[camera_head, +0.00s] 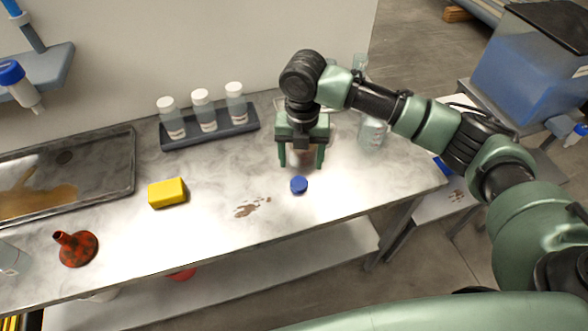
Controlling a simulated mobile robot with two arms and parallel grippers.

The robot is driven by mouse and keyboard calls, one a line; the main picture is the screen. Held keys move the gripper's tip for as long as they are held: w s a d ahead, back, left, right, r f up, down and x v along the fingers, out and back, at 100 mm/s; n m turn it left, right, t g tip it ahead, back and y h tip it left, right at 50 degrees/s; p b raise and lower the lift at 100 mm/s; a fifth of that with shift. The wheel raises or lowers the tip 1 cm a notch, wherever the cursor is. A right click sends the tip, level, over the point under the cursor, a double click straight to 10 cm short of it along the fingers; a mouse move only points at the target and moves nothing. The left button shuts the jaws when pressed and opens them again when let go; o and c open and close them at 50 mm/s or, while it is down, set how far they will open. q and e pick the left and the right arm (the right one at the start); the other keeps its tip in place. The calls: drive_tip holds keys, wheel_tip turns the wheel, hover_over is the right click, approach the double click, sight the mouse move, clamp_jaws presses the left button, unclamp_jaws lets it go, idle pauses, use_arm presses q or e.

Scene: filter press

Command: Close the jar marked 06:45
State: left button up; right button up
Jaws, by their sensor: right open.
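My right gripper (302,163) is open and points down over the middle of the table. A pale, brownish shape, possibly a jar (304,156), shows between and behind its fingers, mostly hidden by them; I cannot tell whether they touch it. A blue lid (299,185) lies on the table just in front of the gripper, apart from it. A clear jar (372,133) stands to the right, behind my right arm. No 06:45 mark is readable. My left gripper is not in view.
A rack (212,135) with three white-capped bottles stands at the back. A yellow sponge (167,193), red funnel (76,248) and stained metal tray (104,192) are to the left. Brown spots (250,208) mark the table (220,235). A blue tank (525,65) stands right.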

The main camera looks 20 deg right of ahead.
sight(299, 183)
drive_tip(key=shift+s+r, duration=0.2)
drive_tip(key=shift+s, duration=0.15)
drive_tip(key=shift+f, duration=1)
drive_tip(key=shift+w+f, duration=0.1)
drive_tip(key=shift+f, duration=0.25)
drive_tip(key=f, duration=0.1)
drive_tip(key=f+p, duration=0.2)
drive_tip(key=f, duration=0.1)
drive_tip(key=shift+a, duration=0.3)
drive_tip(key=shift+f, duration=0.65)
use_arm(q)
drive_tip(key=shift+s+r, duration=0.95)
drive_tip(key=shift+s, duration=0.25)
